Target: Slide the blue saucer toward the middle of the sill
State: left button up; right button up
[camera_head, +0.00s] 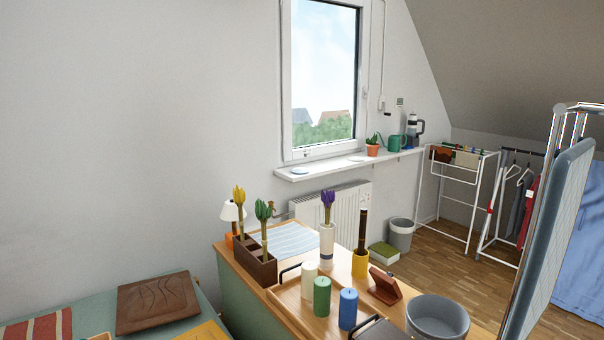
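The white sill (330,166) runs below the window in the upper middle of the head view. A small pale blue saucer (300,170) lies flat near the sill's left end. A small white flat item (358,158) lies further right on the sill, and a potted plant (373,149) stands beyond it. A green watering can (395,143) and a dark flask (417,132) stand toward the right end. Neither of my grippers shows in the head view, and nothing touches the saucer.
A white radiator (348,205) is below the sill. A tall pale panel (548,225) blocks the right side. Wooden floor (455,262) is open near the drying rack (470,175).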

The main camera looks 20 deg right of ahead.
aim_at(298, 170)
jog(key=z, duration=3.75)
jog(key=i+u, duration=0.1)
jog(key=i, duration=0.35)
jog(key=i+u, duration=0.3)
jog(key=i, duration=0.2)
jog(key=i+u, duration=0.25)
jog(key=i, duration=0.25)
jog(key=i+l+u, duration=0.3)
jog(key=i, duration=0.2)
jog(key=i+u, duration=0.5)
jog(key=i, duration=0.9)
jog(key=i+u, duration=0.4)
jog(key=i+l+u, duration=0.1)
jog(key=i+u, duration=0.3)
jog(key=i+l+u, duration=0.35)
jog(key=i, duration=0.2)
